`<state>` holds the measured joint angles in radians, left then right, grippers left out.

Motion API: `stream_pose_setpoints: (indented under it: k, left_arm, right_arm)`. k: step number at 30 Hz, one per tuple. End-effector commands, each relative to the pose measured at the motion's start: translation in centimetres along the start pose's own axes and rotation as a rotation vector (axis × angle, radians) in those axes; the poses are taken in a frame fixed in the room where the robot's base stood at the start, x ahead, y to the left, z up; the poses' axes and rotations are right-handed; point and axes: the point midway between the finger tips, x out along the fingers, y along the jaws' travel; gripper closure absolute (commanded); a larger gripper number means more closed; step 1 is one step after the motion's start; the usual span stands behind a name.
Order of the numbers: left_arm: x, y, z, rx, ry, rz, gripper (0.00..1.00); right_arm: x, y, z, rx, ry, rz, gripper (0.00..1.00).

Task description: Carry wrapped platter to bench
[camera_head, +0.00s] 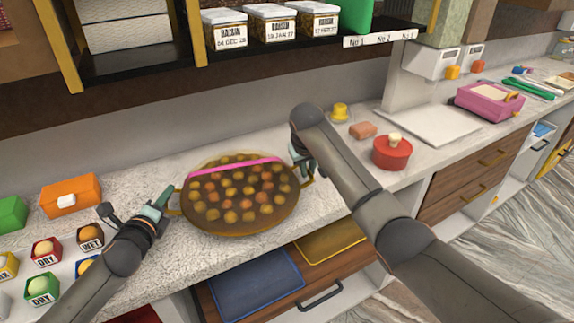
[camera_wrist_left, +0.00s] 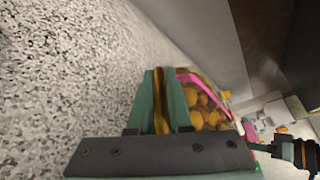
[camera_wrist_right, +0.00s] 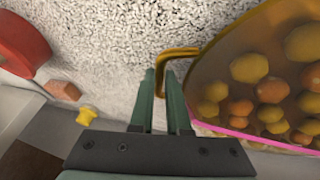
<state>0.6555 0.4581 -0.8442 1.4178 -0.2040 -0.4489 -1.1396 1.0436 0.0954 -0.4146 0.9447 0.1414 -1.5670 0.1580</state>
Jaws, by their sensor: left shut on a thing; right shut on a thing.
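The wrapped platter (camera_head: 240,222) is a round brown dish with many orange and yellow sweets under a clear wrap and a pink band along its far side. It is over the speckled counter, near the front edge; I cannot tell whether it touches the counter. My left gripper (camera_head: 163,198) is shut on its left handle, a gold bar between the green fingers in the left wrist view (camera_wrist_left: 161,100). My right gripper (camera_head: 304,170) is shut on the gold right handle, which shows in the right wrist view (camera_wrist_right: 178,54). The bench cannot be told apart for certain.
An orange box (camera_head: 70,197) and several small labelled boxes stand at the left. A shelf with raisin jars (camera_head: 270,24) overhangs behind.

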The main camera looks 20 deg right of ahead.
Motion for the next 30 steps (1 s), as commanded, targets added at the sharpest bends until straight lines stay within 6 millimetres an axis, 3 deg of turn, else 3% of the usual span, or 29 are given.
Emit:
stream_pose_setpoints:
  k: [9,10,18,30]
  left_arm:
    - [0.4,1.0,-0.8,0.000,0.000,-0.005,1.00]
    - [0.3,1.3,-1.0,0.000,0.001,0.000,0.80]
    - [0.3,1.3,-0.8,0.001,0.000,0.001,0.53]
    - [0.3,1.7,-0.8,0.002,-0.002,0.009,0.53]
  right_arm:
    - [1.2,-0.5,0.4,-0.001,0.007,-0.003,1.00]
    - [1.4,-0.5,0.5,-0.002,0.003,-0.003,0.83]
    - [1.4,-0.4,0.6,-0.001,0.001,-0.001,0.55]
    - [1.4,-0.3,0.6,0.000,0.001,0.000,0.55]
